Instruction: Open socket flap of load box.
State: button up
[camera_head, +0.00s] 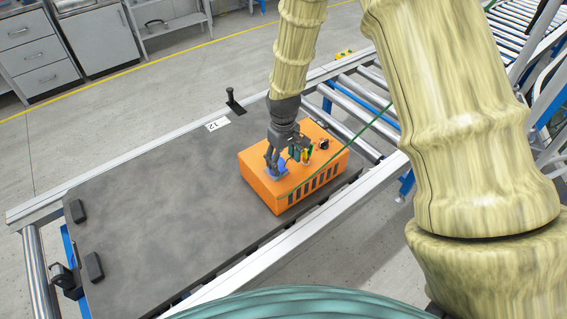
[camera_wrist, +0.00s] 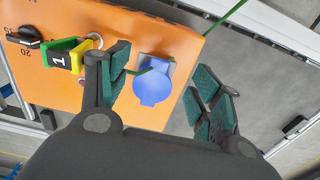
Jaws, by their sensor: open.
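The orange load box (camera_head: 262,191) sits on a dark grey plate; its top fills the upper left of the wrist view (camera_wrist: 142,25). In the wrist view my gripper (camera_wrist: 163,76) is open, with one finger on each side of the flap and nothing held.
A green and yellow connector marked 1 (camera_wrist: 67,57) stands on the box beside my left finger. A black knob (camera_wrist: 27,38) is farther left. A thin green cable (camera_head: 366,126) runs across the box. The grey plate (camera_head: 165,200) is mostly clear at left.

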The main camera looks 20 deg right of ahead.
jog(key=shift+f, duration=1.4)
grip_shut()
jog(key=shift+r+p, duration=0.1)
jog(key=shift+p, duration=0.25)
